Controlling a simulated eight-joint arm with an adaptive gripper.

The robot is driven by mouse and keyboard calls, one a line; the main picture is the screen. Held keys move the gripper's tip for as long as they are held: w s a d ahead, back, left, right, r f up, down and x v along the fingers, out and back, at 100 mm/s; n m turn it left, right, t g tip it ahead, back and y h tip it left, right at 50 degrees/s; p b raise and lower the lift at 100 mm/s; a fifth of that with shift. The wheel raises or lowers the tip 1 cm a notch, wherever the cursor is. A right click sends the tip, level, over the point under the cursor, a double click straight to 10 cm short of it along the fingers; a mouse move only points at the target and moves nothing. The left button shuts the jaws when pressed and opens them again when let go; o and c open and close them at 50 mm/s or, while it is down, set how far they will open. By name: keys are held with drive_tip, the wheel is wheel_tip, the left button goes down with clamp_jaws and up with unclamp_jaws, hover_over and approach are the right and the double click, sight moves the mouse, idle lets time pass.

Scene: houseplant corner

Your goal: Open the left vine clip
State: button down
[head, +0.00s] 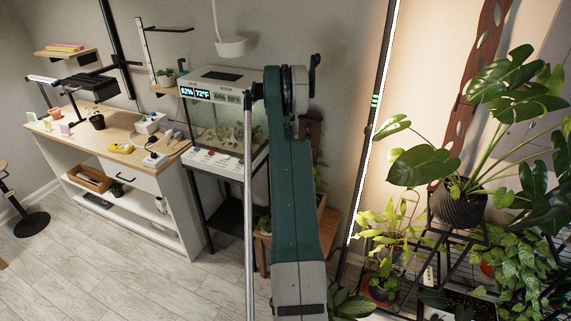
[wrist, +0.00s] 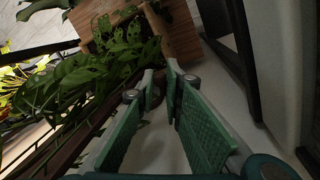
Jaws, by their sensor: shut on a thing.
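My gripper (wrist: 160,80) shows in the wrist view with its green-padded fingers drawn together toward the tips. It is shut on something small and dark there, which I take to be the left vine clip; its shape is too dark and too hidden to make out. The fingertips are beside a leafy vine (wrist: 125,45) with holed leaves, which grows by a wooden planter (wrist: 182,32). In the head view my arm hides the gripper and the clip. Part of the wooden planter (head: 327,222) shows to the right of my arm.
A glass terrarium (head: 205,120) on a black stand is left of my arm. A white workbench (head: 150,190) stands farther left. A plant rack with a large monstera in a black pot (head: 458,207) fills the right. The wooden floor (head: 90,275) is open at front left.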

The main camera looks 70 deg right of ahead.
drive_tip(key=c, duration=2.4)
unclamp_jaws()
drive_tip(key=shift+r, duration=0.1)
drive_tip(key=shift+w+d+r, duration=0.1)
drive_tip(key=shift+w+r, duration=0.1)
drive_tip(key=shift+r, duration=1)
drive_tip(key=shift+w+d+r, duration=0.15)
drive_tip(key=shift+w+r, duration=0.05)
drive_tip(key=shift+r, duration=1)
drive_tip(key=shift+w+d+r, duration=0.1)
drive_tip(key=shift+w+r, duration=0.1)
drive_tip(key=shift+r, duration=1)
drive_tip(key=shift+r, duration=0.1)
